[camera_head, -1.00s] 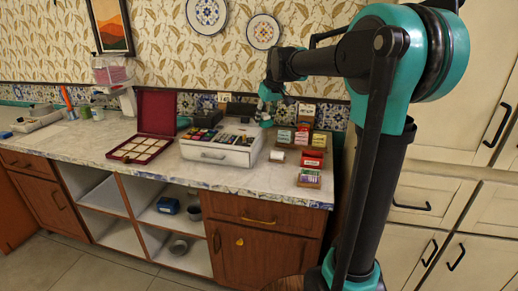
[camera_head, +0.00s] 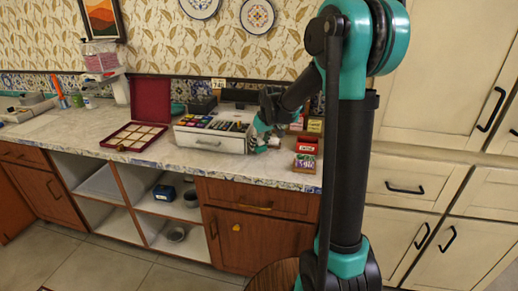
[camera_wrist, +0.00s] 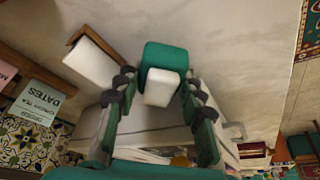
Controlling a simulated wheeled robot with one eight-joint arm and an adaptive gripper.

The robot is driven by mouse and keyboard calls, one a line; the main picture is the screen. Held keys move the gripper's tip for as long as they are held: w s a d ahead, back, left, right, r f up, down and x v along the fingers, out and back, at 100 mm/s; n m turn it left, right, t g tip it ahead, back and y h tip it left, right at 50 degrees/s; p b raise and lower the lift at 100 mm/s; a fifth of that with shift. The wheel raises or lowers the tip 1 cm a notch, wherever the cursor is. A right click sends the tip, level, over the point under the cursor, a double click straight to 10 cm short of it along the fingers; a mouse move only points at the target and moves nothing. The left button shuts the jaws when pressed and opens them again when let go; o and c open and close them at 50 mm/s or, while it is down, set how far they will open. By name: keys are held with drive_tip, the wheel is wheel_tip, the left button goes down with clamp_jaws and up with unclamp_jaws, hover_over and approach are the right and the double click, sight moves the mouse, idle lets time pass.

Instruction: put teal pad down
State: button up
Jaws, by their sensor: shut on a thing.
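The teal pad (camera_wrist: 165,57) shows at the top middle of the wrist view, with a white block-like part (camera_wrist: 161,87) at its near end. My gripper (camera_wrist: 158,86) is shut on it, with one finger on each side. Pale countertop lies behind the pad; I cannot tell whether the pad touches it. In the head view my gripper (camera_head: 262,138) is over the counter at the right front of the white drawer box (camera_head: 212,140). The pad cannot be made out clearly there.
A red box (camera_head: 306,146) and a small box of colourful packets (camera_head: 305,162) stand right of my gripper. An open dark red case (camera_head: 150,110) lies left of the drawer box. A labelled green box (camera_wrist: 38,103) shows left in the wrist view. The counter's front strip (camera_head: 220,168) is clear.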

drive_tip(key=shift+f, duration=1.15)
drive_tip(key=o, duration=0.9)
drive_tip(key=shift+f, duration=0.1)
drive_tip(key=shift+o, duration=0.2)
